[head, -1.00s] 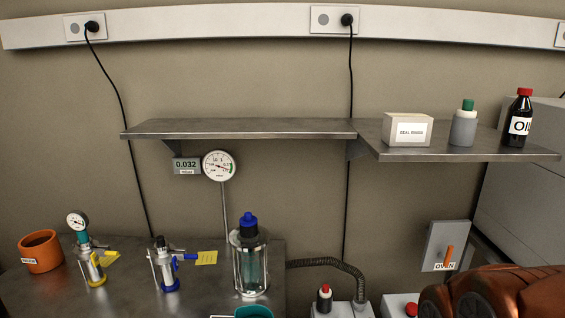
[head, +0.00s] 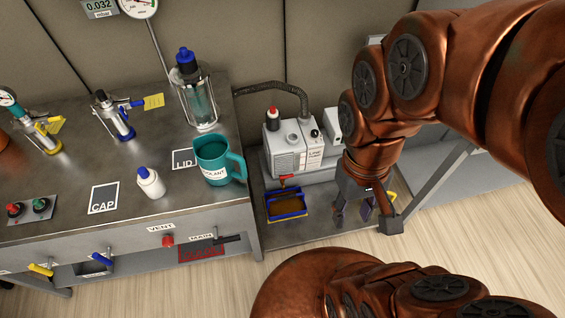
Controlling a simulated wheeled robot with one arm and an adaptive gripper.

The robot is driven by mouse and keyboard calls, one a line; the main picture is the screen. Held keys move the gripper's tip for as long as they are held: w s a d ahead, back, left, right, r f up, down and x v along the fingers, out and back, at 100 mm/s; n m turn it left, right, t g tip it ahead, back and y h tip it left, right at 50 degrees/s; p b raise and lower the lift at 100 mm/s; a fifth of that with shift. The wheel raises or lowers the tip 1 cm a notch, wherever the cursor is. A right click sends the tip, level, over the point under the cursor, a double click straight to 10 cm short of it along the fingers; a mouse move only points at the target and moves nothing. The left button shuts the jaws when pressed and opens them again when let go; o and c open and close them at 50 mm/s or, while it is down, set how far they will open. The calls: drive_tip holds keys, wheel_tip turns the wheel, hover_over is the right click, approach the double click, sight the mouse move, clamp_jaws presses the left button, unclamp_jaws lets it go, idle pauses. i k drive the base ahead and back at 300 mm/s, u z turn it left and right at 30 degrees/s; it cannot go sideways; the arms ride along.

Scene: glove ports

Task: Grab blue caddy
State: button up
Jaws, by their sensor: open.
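A blue caddy (head: 287,216) sits on the low metal shelf to the right of the bench. It is a small open box with a blue rim, a brownish inside and a red part at its back edge. My gripper (head: 353,210) is to the right of the caddy, low over the same shelf and apart from it. The gripper is open, with its dark fingers pointing down and nothing seen between them. My arm hides part of the area behind and to the right of the gripper.
A white pump (head: 288,150) with a dark hose stands behind the caddy. The metal bench (head: 70,180) at left holds a teal mug (head: 217,165), a white bottle (head: 150,182) and a glass vessel (head: 197,100). Its right edge is close to the caddy. Wood floor lies in front.

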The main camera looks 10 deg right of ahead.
sight(281, 204)
drive_tip(key=u, duration=2.95)
drive_tip(key=k, duration=1.35)
drive_tip(key=z, duration=1)
